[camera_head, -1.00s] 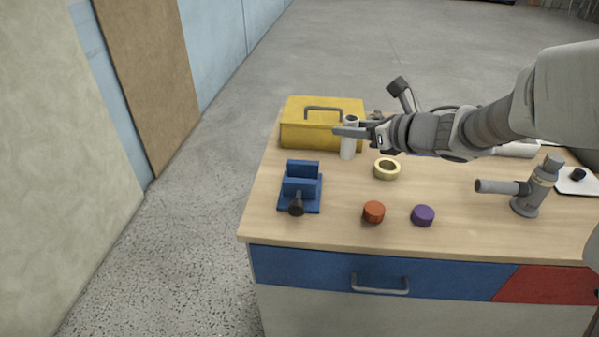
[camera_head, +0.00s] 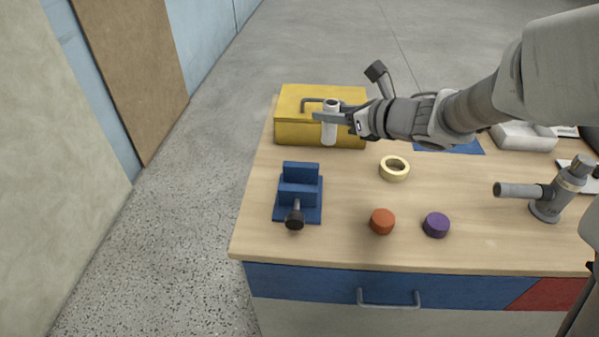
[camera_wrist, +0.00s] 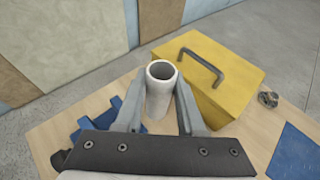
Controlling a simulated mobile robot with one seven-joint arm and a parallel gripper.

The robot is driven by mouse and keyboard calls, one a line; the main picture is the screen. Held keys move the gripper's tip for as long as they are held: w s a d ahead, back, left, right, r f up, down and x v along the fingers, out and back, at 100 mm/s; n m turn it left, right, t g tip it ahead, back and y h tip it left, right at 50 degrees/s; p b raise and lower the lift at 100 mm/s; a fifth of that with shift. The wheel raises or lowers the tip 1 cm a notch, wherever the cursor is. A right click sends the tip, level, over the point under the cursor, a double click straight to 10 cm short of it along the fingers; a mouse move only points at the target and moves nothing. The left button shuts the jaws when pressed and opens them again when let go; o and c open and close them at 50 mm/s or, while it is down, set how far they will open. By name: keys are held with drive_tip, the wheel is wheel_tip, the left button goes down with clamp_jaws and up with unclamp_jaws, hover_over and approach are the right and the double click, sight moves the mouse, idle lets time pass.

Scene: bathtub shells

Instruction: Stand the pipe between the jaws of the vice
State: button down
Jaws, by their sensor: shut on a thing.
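The white pipe (camera_head: 330,128) is upright and held in my gripper (camera_head: 336,117), which is shut on it. In the head view it shows in front of the yellow toolbox, to the right of and farther back than the vice. The pipe's open top (camera_wrist: 161,72) shows between the two fingers (camera_wrist: 158,105) in the wrist view. The blue vice (camera_head: 299,193) stands at the left of the bench, its jaws upright and its dark screw handle toward the front. In the wrist view the vice (camera_wrist: 100,118) is partly hidden behind the left finger.
A yellow toolbox (camera_head: 295,130) stands at the back left of the bench (camera_head: 340,245). A cream tape ring (camera_head: 394,169), orange cap (camera_head: 382,221) and purple cap (camera_head: 436,225) lie right of the vice. A grey tool (camera_head: 550,195) stands at the right.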

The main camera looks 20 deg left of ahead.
drive_tip(key=b, duration=0.2)
hover_over(300, 166)
drive_tip(key=s+d, duration=0.1)
drive_tip(key=s, duration=0.2)
wheel_tip(300, 166, down, 5)
drive_tip(key=shift+w+f, duration=0.15)
drive_tip(key=shift+f, duration=0.85)
drive_tip(key=shift+w+f, duration=0.1)
drive_tip(key=shift+f, duration=0.9)
drive_tip(key=shift+f+b, duration=0.15)
drive_tip(key=shift+b, duration=0.3)
drive_tip(key=c, duration=0.5)
unclamp_jaws()
